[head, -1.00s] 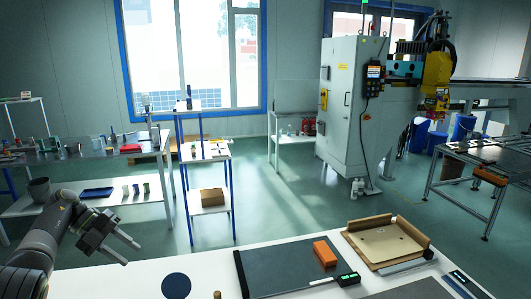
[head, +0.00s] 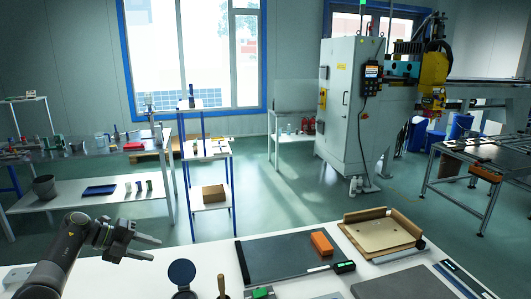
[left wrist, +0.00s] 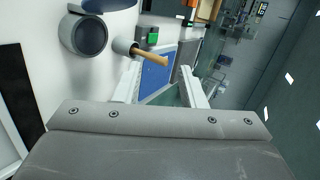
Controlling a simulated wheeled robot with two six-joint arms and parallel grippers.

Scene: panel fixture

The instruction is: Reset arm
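My left gripper (head: 156,248) reaches in from the left in the head view, above the left end of the white table. Its two fingers are apart and nothing is between them. The left wrist view shows the same open fingers (left wrist: 160,68), with a wooden-handled tool (left wrist: 150,54) beyond them. The panel fixture looks to be the wooden tray (head: 350,216) at the right of the table, with a tan plate (head: 380,235) lying in it. My right gripper is not in view.
A round dark-lidded item (head: 182,272) stands on the table near my left gripper. An orange block (head: 321,243) lies on a dark mat (head: 275,262). A small device with a green display (head: 344,267) sits beside it. A shelf stand (head: 212,207) is behind the table.

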